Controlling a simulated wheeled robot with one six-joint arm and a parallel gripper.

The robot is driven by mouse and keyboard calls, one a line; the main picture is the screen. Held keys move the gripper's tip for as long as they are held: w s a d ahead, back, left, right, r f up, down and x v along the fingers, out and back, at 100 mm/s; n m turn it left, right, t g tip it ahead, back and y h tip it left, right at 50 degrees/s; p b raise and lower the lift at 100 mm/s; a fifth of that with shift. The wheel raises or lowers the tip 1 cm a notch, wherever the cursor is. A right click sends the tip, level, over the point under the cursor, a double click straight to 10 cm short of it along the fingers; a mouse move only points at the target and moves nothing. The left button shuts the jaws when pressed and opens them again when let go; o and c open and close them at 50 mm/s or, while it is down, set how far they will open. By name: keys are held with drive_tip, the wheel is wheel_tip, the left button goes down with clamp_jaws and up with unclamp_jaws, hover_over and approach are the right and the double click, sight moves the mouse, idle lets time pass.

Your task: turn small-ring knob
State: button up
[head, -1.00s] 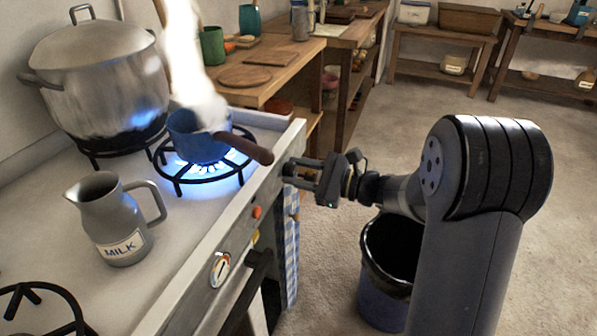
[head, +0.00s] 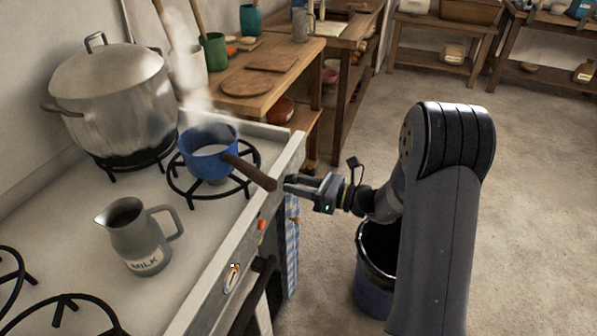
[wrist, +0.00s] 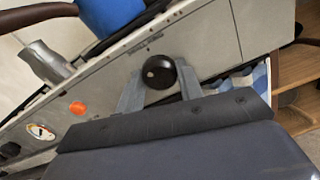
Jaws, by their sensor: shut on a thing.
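A round black knob (wrist: 160,72) with a pale dot sits on the stove's front panel in the wrist view. My gripper (wrist: 160,88) is shut on it, one finger on each side. In the head view my gripper (head: 288,184) is at the stove's front edge, near the end of the pan's handle, and the knob cannot be made out. The blue pan (head: 207,150) stands on a small burner ring (head: 178,184) with pale liquid inside and thin steam above. No flame shows under it.
A large lidded pot (head: 112,95) stands at the back of the stove and a milk jug (head: 140,235) nearer. The pan's dark handle (head: 250,172) juts over the front edge by my gripper. A bin (head: 375,285) stands on the floor.

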drive_tip(key=m+p, duration=0.1)
drive_tip(key=p, duration=0.1)
drive_tip(key=m+p, duration=0.1)
drive_tip(key=m, duration=0.1)
drive_tip(key=shift+r+m+p, duration=0.2)
drive_tip(key=shift+m+p, duration=0.1)
drive_tip(key=shift+p, duration=0.05)
drive_tip(key=shift+f+m+p, duration=0.15)
drive_tip(key=shift+m+p, duration=1)
drive_tip(key=shift+m, duration=0.15)
drive_tip(key=o, duration=1)
drive_tip(key=v, duration=1)
drive_tip(key=shift+s+d, duration=0.2)
drive_tip(key=shift+d, duration=0.15)
